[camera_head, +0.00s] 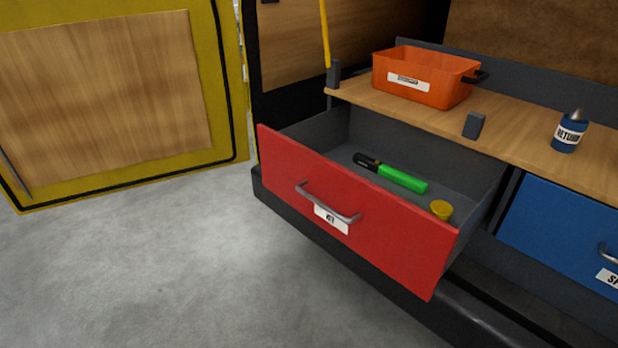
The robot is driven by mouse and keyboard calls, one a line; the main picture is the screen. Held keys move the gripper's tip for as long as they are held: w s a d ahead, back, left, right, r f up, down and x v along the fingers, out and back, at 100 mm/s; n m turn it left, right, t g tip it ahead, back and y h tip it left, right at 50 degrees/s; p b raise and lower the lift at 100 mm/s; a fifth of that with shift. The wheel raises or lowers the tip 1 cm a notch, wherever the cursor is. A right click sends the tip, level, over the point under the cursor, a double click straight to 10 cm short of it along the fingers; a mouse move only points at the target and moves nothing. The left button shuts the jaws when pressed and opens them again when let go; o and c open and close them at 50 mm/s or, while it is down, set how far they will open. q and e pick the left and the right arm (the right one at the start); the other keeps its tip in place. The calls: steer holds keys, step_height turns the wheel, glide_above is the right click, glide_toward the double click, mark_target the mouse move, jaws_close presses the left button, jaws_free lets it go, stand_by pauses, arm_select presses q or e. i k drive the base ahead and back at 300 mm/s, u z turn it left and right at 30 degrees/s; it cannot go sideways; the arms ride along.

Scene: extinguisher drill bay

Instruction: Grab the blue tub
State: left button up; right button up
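A small blue tub (566,143) stands upright on the wooden worktop at the right. It has a white label with dark letters that seem to read "RETURN", and a grey pointed piece shows at its top. I cannot tell whether that piece is a lid or something standing in the tub. Neither of my grippers is in view, and nothing touches the tub.
A red drawer (390,224) stands open below the worktop (510,135), holding a green and black marker-like object (402,179) and a yellow cup (441,210). An orange bin (424,80) and a dark block (473,125) stand left of the tub. A blue drawer (560,235) is below it.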

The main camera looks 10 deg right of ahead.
mark_target(568, 134)
steer(key=z, duration=3.15)
steer(key=i, duration=1.2)
steer(key=u, duration=2.5)
